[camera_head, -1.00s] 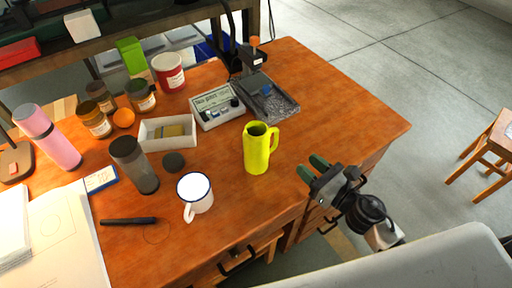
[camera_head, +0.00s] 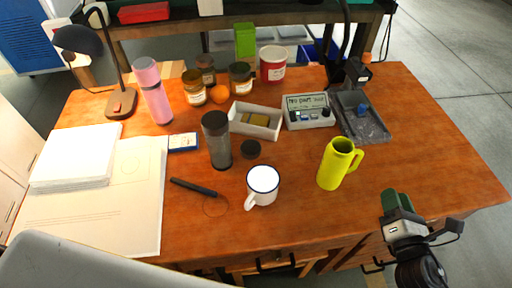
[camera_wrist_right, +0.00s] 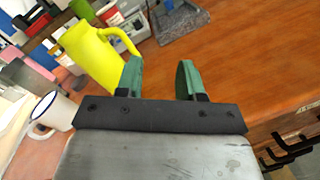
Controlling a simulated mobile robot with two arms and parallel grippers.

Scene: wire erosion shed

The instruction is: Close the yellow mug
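The yellow mug (camera_head: 336,167) stands upright near the front right of the wooden desk, its handle to the right and its open top uncovered. It also shows in the right wrist view (camera_wrist_right: 92,56), left of and beyond the fingers. A dark round disc, perhaps a lid (camera_head: 250,149), lies flat on the desk left of the mug. My right gripper (camera_head: 397,200) is to the right of the mug, apart from it, by the desk's front edge. In the right wrist view its green fingers (camera_wrist_right: 160,78) are spread with nothing between them. My left gripper is not in view.
A white enamel mug (camera_head: 262,186) and a grey bottle (camera_head: 217,141) stand left of the yellow mug. Behind are a white tray (camera_head: 255,131), a display device (camera_head: 308,118) and a dark grey tray stand (camera_head: 362,128). The desk's right side (camera_head: 430,140) is clear.

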